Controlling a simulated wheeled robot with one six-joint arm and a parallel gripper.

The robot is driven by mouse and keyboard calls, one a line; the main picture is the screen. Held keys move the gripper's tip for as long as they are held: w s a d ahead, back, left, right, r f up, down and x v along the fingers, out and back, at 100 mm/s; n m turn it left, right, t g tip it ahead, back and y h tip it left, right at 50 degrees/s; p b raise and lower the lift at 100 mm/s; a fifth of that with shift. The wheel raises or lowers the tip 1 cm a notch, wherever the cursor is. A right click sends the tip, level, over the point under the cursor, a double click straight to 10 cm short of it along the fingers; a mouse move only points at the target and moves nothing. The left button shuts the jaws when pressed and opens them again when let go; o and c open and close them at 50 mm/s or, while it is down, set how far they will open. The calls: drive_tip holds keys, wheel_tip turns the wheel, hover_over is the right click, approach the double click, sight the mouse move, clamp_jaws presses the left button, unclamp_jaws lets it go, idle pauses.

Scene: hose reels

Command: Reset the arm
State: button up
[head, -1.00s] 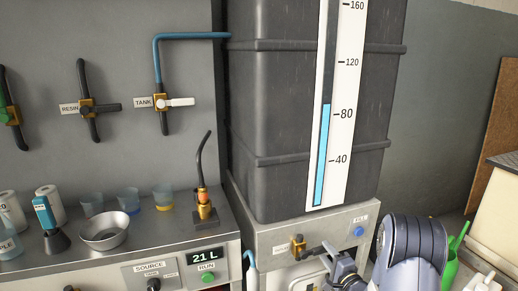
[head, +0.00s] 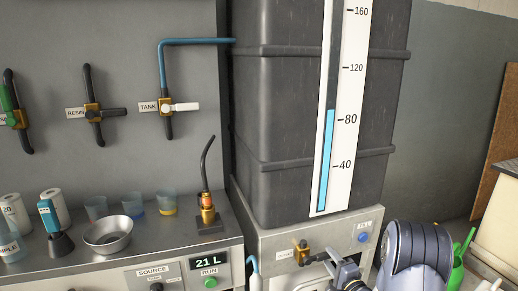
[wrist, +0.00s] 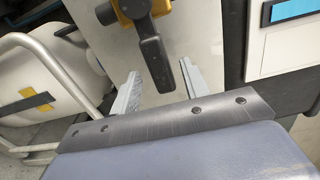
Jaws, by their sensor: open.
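My gripper (head: 345,272) is at the lower right of the head view, beside the grey cabinet under the large tank. In the wrist view its two fingers stand apart and nothing is clamped between them. A black valve lever (wrist: 153,55) on a brass body (wrist: 128,12) lies in front of the fingers, between them in the picture; I cannot tell whether they touch it. In the head view a brass valve (head: 301,253) with a dark lever sits on the cabinet front, just left of my gripper.
The dark tank (head: 280,110) with a level gauge (head: 338,110) stands on the cabinet. A steel bench (head: 130,240) with cups, a bowl (head: 107,235) and a 21 L display (head: 205,263) is at left. A white cylinder (wrist: 40,75) and a metal tube frame (wrist: 50,55) are left of my gripper.

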drive_tip(key=v, duration=0.9)
drive_tip(key=x, duration=1.1)
drive_tip(key=shift+w+a+r+b, duration=0.15)
drive_tip(key=shift+w+b, duration=0.1)
drive_tip(key=shift+b, duration=0.1)
drive_tip(key=shift+s+r+n, duration=0.1)
drive_tip(key=shift+r+n, duration=0.4)
drive_tip(key=shift+n, duration=0.5)
